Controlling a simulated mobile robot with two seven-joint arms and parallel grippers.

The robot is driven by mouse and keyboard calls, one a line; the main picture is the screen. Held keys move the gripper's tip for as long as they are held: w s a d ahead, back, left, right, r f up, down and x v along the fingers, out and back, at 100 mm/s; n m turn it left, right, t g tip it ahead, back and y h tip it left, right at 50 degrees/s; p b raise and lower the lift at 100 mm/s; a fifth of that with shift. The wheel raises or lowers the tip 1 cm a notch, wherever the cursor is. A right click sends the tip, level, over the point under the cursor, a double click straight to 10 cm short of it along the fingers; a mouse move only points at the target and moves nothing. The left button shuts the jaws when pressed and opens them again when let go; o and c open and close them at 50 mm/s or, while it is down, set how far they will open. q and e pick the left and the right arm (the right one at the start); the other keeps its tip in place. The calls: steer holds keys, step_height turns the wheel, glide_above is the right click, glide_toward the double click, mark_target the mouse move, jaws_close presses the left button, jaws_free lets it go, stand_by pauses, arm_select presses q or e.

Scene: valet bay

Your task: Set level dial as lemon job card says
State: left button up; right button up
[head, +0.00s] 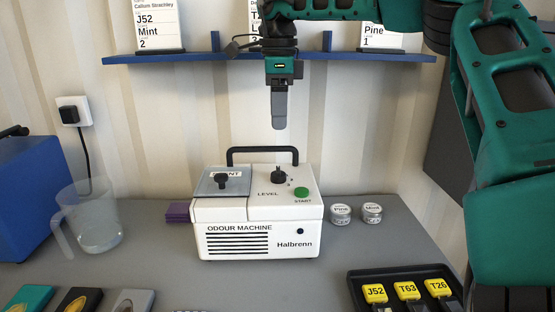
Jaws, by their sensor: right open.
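The white odour machine (261,228) stands on the grey table. Its black level dial (278,176) is on the top, next to the green START button (302,192). The dial's setting is too small to read. My right gripper (279,124) points down above the dial, clear of it, open and empty; its fingers overlap from this side. Job cards stand on the blue shelf: the left one (157,22) reads J52, Mint, 2, and the right one (382,38) reads Pine, 1. The middle card (255,14) is mostly hidden behind my right arm; no lemon word shows. My left gripper is out of view.
A black handle (262,149) rises behind the machine's top. Pine (341,214) and Mint (372,213) tins stand to its right. A black tray (357,284) holds yellow key tags. A clear jug (93,220) and blue case (32,198) are at left.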

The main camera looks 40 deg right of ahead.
mark_target(278, 169)
step_height(278, 169, down, 13)
steer(key=shift+r, duration=0.1)
stand_by(0.4)
steer(key=shift+c, duration=0.4)
steer(key=c, duration=1)
steer(key=shift+o, duration=0.2)
steer(key=shift+b, duration=0.3)
